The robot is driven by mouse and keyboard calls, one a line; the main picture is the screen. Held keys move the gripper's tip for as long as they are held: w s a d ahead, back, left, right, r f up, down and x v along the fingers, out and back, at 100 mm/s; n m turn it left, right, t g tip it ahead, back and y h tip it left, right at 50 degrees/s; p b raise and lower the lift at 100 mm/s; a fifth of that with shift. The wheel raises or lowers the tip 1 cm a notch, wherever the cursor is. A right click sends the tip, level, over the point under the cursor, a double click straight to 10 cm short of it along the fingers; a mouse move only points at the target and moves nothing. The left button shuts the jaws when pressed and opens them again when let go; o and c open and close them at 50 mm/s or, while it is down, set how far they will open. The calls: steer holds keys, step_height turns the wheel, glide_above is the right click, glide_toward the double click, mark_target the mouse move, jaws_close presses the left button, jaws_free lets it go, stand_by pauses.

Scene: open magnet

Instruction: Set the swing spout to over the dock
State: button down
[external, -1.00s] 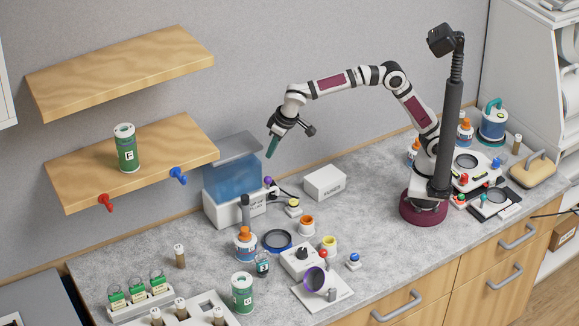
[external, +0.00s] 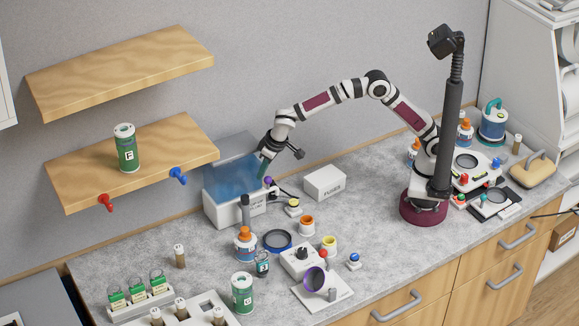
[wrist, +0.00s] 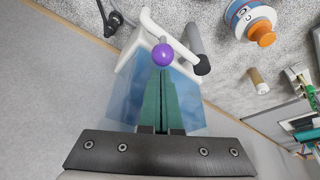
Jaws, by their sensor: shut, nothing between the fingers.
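A purple ball knob (external: 268,181) sits by a white bent tube (external: 274,190) at the right end of a white box with a translucent blue upper part (external: 232,180). I take the tube to be the swing spout. In the wrist view the knob (wrist: 162,55) is just beyond my fingertips, with the white tube (wrist: 180,50) beside it. My gripper (external: 263,172) points down, its green fingers shut and empty, close above the knob; I cannot tell whether they touch. In the wrist view the closed fingers (wrist: 163,80) cover part of the blue box. I cannot identify the dock.
A white labelled box (external: 325,183) stands right of the spout. A dark upright cylinder (external: 245,208), an orange-capped bottle (external: 245,245) and a dark ring (external: 278,240) stand in front. A wooden shelf (external: 85,185) with pegs is to the left.

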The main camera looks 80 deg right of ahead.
stand_by(0.4)
steer(key=shift+s+a+m, duration=0.2)
steer(key=shift+m, duration=0.2)
steer(key=shift+s+a+m+h, duration=0.15)
steer(key=shift+s+m+h, duration=0.15)
steer(key=shift+m, duration=0.2)
steer(key=shift+s+a+m+g+h, duration=0.15)
steer(key=shift+s+a+m, duration=0.15)
steer(key=shift+m, duration=0.25)
steer(key=shift+s+a+m+g+h, duration=0.15)
steer(key=shift+a+m, duration=0.15)
steer(key=shift+m, duration=0.25)
steer(key=a+m, duration=0.1)
steer(key=m, duration=0.1)
steer(key=s+a+m+g+h, duration=0.1)
steer(key=m, duration=0.1)
steer(key=shift+s+a+m, duration=0.1)
steer(key=shift+a+m, duration=0.2)
steer(key=shift+s+a+m, duration=0.15)
steer(key=shift+a+m, duration=0.3)
steer(key=shift+m, duration=0.15)
steer(key=shift+a, duration=0.85)
